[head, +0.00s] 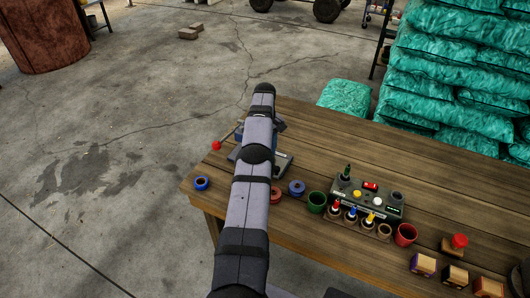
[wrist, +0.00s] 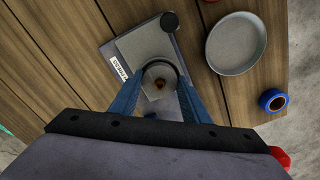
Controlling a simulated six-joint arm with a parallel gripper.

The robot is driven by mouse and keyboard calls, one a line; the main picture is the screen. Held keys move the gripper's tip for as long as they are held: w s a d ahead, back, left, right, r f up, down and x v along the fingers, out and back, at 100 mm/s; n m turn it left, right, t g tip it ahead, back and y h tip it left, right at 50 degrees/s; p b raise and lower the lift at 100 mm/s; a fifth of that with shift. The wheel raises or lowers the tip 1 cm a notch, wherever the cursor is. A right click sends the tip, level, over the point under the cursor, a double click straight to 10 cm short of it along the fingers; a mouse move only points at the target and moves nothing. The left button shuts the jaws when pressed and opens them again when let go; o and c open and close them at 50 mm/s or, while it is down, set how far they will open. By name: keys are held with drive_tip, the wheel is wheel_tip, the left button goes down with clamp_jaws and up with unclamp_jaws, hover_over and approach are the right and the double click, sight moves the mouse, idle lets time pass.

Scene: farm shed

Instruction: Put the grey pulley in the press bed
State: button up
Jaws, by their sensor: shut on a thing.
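In the wrist view my gripper (wrist: 160,72) has its two blue fingers closed on the grey pulley (wrist: 151,72), a small round grey piece with a brownish centre. The pulley is over the grey press base (wrist: 112,48), which bears a white label. I cannot tell whether the pulley touches the bed or hangs above it.
A grey round dish (wrist: 236,42) and a blue ring (wrist: 272,100) lie beside the press. A red-knobbed lever (head: 216,145) sticks out left. Right of my arm are a blue spool (head: 296,188), a green cup (head: 316,202), a control box (head: 368,198) and a red cup (head: 405,235).

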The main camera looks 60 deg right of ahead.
drive_tip(key=o, duration=1.2)
drive_tip(key=shift+o, duration=0.5)
drive_tip(key=o, duration=0.4)
drive_tip(key=shift+o, duration=0.2)
drive_tip(key=shift+r, duration=0.15)
drive_tip(key=shift+r+p, duration=3.55)
drive_tip(key=shift+r, duration=0.3)
